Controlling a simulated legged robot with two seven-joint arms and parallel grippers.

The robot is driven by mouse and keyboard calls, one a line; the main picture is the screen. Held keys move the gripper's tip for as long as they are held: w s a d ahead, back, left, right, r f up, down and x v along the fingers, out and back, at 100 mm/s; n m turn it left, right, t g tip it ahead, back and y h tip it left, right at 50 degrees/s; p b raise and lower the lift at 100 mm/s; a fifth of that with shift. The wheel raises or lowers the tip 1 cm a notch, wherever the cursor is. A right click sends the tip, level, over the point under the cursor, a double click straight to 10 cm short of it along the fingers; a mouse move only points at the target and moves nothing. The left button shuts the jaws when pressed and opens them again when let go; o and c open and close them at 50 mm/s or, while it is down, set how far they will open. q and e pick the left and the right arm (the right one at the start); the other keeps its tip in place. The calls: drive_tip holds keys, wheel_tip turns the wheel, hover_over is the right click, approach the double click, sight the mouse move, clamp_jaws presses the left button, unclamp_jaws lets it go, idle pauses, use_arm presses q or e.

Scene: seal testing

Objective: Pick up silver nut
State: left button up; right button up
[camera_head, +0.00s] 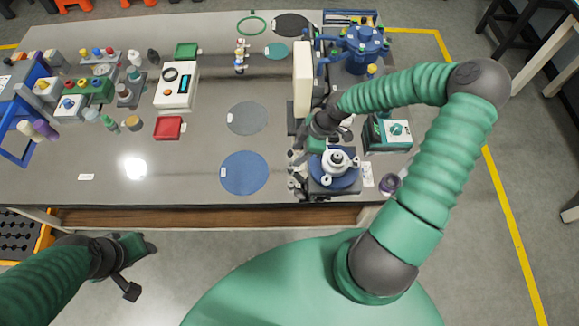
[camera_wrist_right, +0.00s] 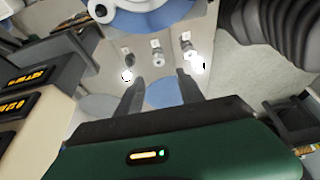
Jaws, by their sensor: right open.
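Several small silver pieces stand in a row left of the blue round fixture in the head view, the middle one (camera_head: 296,169) among them. In the right wrist view three show beyond the fingers: left (camera_wrist_right: 128,62), middle (camera_wrist_right: 157,54) and right (camera_wrist_right: 189,52). They are too small to tell which is the silver nut. My right gripper (camera_wrist_right: 160,98) is open and empty, its fingers pointing towards them with a gap between. In the head view my right gripper (camera_head: 306,151) is partly hidden by its wrist. My left gripper (camera_head: 143,268) is open and empty, off the table's front edge.
The blue fixture with a white flange (camera_head: 337,160) stands close right of the right gripper. A tall cream box (camera_head: 303,75) is behind it. A teal-topped device (camera_head: 388,132) is to the right. Blue (camera_head: 244,173) and grey (camera_head: 247,118) round mats lie left, with free table around them.

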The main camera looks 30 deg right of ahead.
sight(290, 165)
drive_tip(key=x, duration=0.4)
drive_tip(key=d+x, duration=0.1)
drive_tip(key=x, duration=0.1)
drive_tip(key=shift+s+a+f+b, duration=0.1)
drive_tip(key=shift+s+f+b, duration=0.15)
drive_tip(key=shift+f+b, duration=0.15)
drive_tip(key=shift+w+a+f, duration=0.25)
drive_tip(key=shift+a, duration=0.05)
drive_tip(key=shift+s+d, duration=0.15)
drive_tip(key=shift+d, duration=0.1)
drive_tip(key=c, duration=0.9)
clamp_jaws()
drive_tip(key=shift+a, duration=0.1)
